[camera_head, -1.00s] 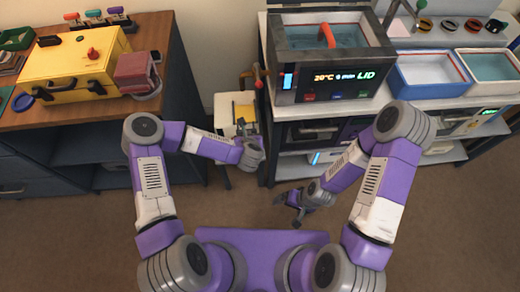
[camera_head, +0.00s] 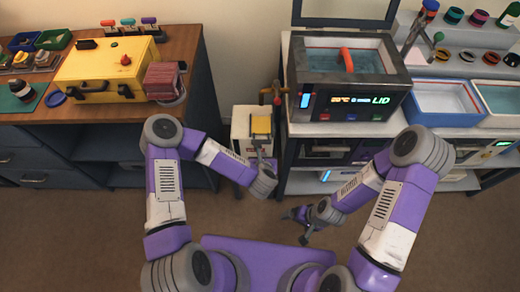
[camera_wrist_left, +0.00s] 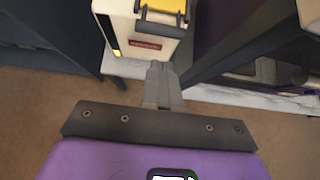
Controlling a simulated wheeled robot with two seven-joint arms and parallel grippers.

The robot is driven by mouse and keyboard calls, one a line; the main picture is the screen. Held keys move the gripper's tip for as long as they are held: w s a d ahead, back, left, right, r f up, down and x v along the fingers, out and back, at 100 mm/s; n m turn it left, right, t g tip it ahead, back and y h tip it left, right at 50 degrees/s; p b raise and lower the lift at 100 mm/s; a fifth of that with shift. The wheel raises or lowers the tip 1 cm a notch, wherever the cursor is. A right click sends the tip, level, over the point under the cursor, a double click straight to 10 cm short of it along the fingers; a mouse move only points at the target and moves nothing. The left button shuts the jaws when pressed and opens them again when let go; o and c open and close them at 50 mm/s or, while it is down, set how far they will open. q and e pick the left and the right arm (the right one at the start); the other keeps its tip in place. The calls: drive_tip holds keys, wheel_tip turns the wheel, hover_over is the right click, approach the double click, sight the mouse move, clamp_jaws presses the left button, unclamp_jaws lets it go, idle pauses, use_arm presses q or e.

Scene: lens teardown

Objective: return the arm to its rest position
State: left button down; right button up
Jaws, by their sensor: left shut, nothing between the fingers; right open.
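My left gripper (camera_head: 262,160) is shut and empty, in front of the small white unit (camera_head: 240,122) between the two benches. My right gripper (camera_head: 294,225) is open and empty, low over the floor in front of the right bench. My right arm (camera_head: 385,205) is bent inward too.
The left wooden bench (camera_head: 200,48) carries a yellow case (camera_head: 90,75) and a red block (camera_head: 165,78). The right bench holds a water bath (camera_head: 350,85) with a lit display, and trays (camera_head: 440,98). Brown floor (camera_head: 90,230) is open around my base.

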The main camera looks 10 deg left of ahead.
use_arm(q)
drive_tip(key=p+v, duration=0.1)
drive_tip(key=v, duration=0.4)
drive_tip(key=shift+s+d+r, duration=0.1)
drive_tip(key=shift+s+r, duration=0.1)
drive_tip(key=s+f+m+g+h, duration=0.5)
drive_tip(key=f+m, duration=0.3)
drive_tip(key=m, duration=1.3)
drive_tip(key=s+a+f+m+g, duration=0.2)
drive_tip(key=s+a+m+g, duration=0.2)
drive_tip(key=s+m, duration=0.6)
drive_tip(key=m, duration=0.4)
drive_tip(key=shift+a+f+p, duration=0.3)
drive_tip(key=shift+f, duration=0.05)
drive_tip(key=shift+w, duration=0.1)
